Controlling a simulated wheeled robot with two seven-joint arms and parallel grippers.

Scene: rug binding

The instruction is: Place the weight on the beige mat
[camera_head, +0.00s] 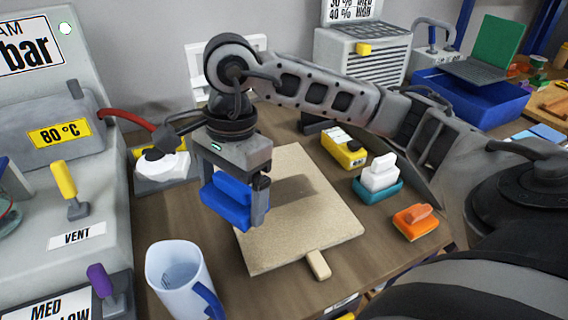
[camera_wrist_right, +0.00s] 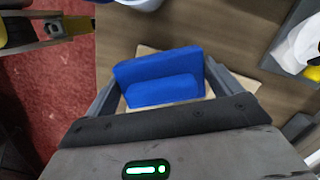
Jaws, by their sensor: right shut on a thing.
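The beige mat (camera_head: 300,228) lies flat on the wooden table, with a small tab (camera_head: 318,264) at its front edge. My right gripper (camera_head: 236,206) is shut on a blue block (camera_head: 225,203), which I take as the weight. It holds the block over the left part of the mat. In the right wrist view the blue block (camera_wrist_right: 162,80) sits between both fingers, with parts of the mat (camera_wrist_right: 145,51) showing around it. The block hides part of the mat, and I cannot tell the exact gap beneath it. My left gripper is not seen in the head view.
A clear jug (camera_head: 178,275) with a blue handle stands at the front left. Right of the mat are a yellow block (camera_head: 344,148), a teal-and-white block (camera_head: 378,178) and an orange block (camera_head: 415,222). A grey machine (camera_head: 60,190) fills the left. The mat's right part looks bare.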

